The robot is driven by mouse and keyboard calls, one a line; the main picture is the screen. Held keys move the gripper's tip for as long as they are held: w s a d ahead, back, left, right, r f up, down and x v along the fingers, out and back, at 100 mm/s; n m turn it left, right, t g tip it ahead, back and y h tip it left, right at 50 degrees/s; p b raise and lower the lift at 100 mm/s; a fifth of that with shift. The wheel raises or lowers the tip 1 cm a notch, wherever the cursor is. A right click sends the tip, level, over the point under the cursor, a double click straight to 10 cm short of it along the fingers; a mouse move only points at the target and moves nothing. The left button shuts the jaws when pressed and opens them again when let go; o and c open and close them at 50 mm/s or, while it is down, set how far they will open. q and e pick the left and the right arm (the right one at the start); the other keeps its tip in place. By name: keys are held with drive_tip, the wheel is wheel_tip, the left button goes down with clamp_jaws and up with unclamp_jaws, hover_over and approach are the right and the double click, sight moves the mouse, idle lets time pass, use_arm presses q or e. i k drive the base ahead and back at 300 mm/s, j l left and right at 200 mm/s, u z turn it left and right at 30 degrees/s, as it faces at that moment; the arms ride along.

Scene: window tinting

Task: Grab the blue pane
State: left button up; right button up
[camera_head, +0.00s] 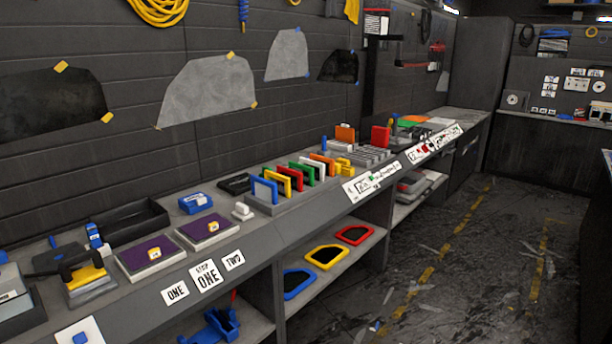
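A blue-framed pane (254,185) stands upright at the near end of a grey rack on the workbench. Yellow, green, white and orange framed panes stand behind it in the same rack. A second blue-framed pane (286,291) with a dark middle lies on the shelf below the bench, in front of a yellow-framed one (311,263) and a red-framed one (340,238). Neither of my grippers is in view.
The workbench (262,231) runs from the near left to the back right. Purple-topped pads (150,253), a dark tray (125,225) and a blue box (195,203) sit on its near part. The floor (455,270) to the right is open but littered with scraps.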

sight(266, 190)
drive_tip(key=i+u, duration=0.1)
drive_tip(key=u, duration=0.65)
drive_tip(key=i+l+u, duration=0.45)
drive_tip(key=l+u, duration=0.25)
drive_tip(key=i+l+u, duration=0.15)
drive_tip(key=l+u, duration=0.15)
drive_tip(key=i+l, duration=0.1)
drive_tip(key=l, duration=0.3)
drive_tip(key=i+l+u, duration=0.1)
drive_tip(key=l, duration=0.25)
drive_tip(key=i+l, duration=0.15)
drive_tip(key=l, duration=0.25)
drive_tip(key=i+l, duration=0.1)
drive_tip(key=l, duration=0.3)
drive_tip(key=i+l+u, duration=0.1)
drive_tip(key=l, duration=0.25)
